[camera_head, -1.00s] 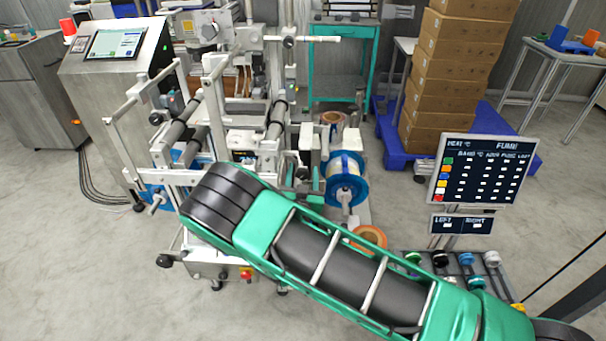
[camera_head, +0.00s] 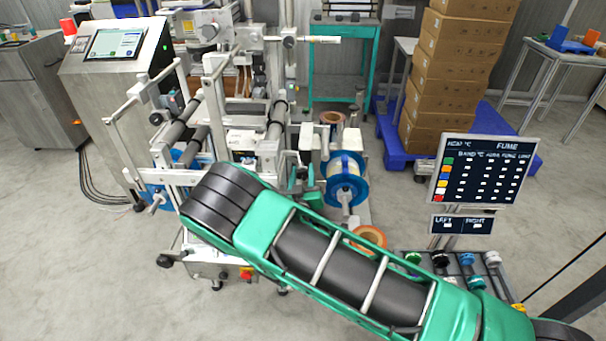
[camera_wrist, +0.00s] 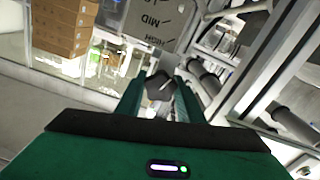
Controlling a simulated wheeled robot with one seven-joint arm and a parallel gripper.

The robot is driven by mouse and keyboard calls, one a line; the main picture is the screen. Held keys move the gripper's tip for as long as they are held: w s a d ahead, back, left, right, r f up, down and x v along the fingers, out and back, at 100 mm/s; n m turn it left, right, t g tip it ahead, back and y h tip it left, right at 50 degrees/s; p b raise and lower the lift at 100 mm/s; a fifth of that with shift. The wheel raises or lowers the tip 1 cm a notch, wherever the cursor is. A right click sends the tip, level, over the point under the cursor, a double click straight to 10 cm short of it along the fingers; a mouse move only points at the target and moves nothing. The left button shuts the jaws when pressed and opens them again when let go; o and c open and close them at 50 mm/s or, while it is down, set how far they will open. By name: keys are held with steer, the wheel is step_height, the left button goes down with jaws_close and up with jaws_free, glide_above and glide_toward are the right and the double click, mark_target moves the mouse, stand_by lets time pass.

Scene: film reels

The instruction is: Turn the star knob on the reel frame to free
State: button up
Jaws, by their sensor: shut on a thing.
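The dark star knob (camera_wrist: 159,84) shows in the wrist view between the green fingers of my gripper (camera_wrist: 160,95). My gripper is shut on it. A pale pointer line shows on the knob. Beyond it is a grey plate (camera_wrist: 152,22) with the words MID and HIGH, seen tilted; the word "free" is not readable there. In the head view the reel frame (camera_head: 190,178) stands left of centre behind my arm. Small green parts of my gripper (camera_head: 313,194) show beside the blue-flanged reel. The knob itself cannot be made out there.
The blue-flanged reel (camera_head: 347,181) sits right of the frame, with an orange reel (camera_head: 369,238) below it. A sign board (camera_head: 484,168) and a rack of small coloured spools (camera_head: 467,262) stand to the right. Stacked cartons (camera_head: 450,80) stand behind. Grey floor is clear at left.

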stand_by(0.3)
steer(key=o, duration=1.1)
steer(key=shift+c, duration=0.2)
steer(key=s, duration=1)
steer(key=shift+s+a, duration=0.25)
steer(key=shift+s, duration=0.1)
